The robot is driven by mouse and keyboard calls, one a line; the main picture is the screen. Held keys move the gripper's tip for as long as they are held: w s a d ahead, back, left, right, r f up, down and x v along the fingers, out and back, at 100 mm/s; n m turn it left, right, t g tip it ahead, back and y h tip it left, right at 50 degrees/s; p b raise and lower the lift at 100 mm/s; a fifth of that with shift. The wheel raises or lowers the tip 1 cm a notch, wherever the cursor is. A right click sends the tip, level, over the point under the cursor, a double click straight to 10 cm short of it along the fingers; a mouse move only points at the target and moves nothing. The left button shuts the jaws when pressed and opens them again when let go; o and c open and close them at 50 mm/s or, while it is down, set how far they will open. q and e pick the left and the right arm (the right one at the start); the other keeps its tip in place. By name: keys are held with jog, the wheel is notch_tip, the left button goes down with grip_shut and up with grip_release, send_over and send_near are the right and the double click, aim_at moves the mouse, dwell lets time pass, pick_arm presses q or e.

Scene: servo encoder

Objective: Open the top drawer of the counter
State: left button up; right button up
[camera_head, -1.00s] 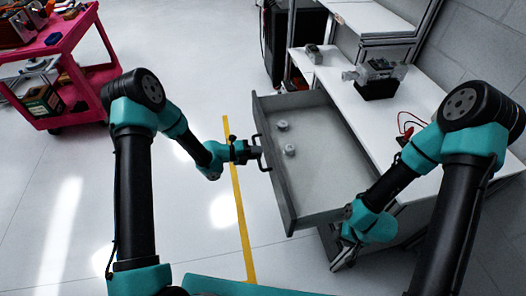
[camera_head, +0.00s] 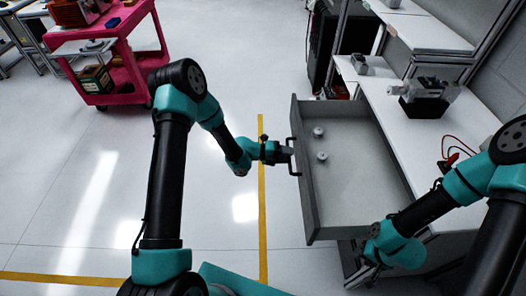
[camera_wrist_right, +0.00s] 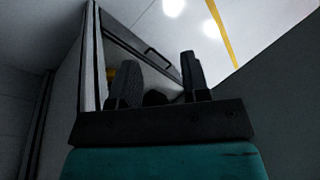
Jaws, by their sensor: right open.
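The grey top drawer (camera_head: 350,150) of the white counter (camera_head: 425,130) stands pulled well out in the head view. Two small round grey pieces (camera_head: 319,132) lie inside it. My left gripper (camera_head: 284,154) is at the dark bar handle (camera_head: 292,157) on the drawer front. The fingertips are too small there to tell whether they close on it. My right gripper (camera_wrist_right: 158,82) is open in the right wrist view, its two dark fingers apart with nothing seen held between them. In the head view it is low beside the counter, its fingers mostly hidden.
A black bin (camera_head: 424,105) and a small grey device (camera_head: 360,65) sit on the counter, with a red cable (camera_head: 455,152) to the right. A pink cart (camera_head: 125,60) stands at the back left. The floor left of the drawer is clear.

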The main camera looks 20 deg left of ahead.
pick_arm(q)
jog(key=v, duration=1.6)
jog(key=shift+a, duration=0.3)
jog(key=s+d+f+n+t+y, duration=0.15)
jog(key=f+n+y, duration=0.3)
jog(key=n, duration=0.55)
jog(key=s+d+f+n+y, duration=0.25)
jog(key=f+n, duration=0.25)
jog(key=n, duration=0.4)
jog(key=s+f+n+g+y, duration=0.1)
jog(key=s+n+g+y, duration=0.1)
jog(key=s+n, duration=0.5)
jog(key=s+d+f+n+g+y, duration=0.1)
jog(key=s+f+n+g, duration=0.1)
jog(key=s+n+g, duration=0.2)
jog(key=s+n, duration=0.3)
jog(key=s, duration=0.2)
jog(key=shift+s+d+f+n+y, duration=0.2)
jog(key=shift+s+d+n+y, duration=0.1)
jog(key=shift+s+n+y, duration=0.1)
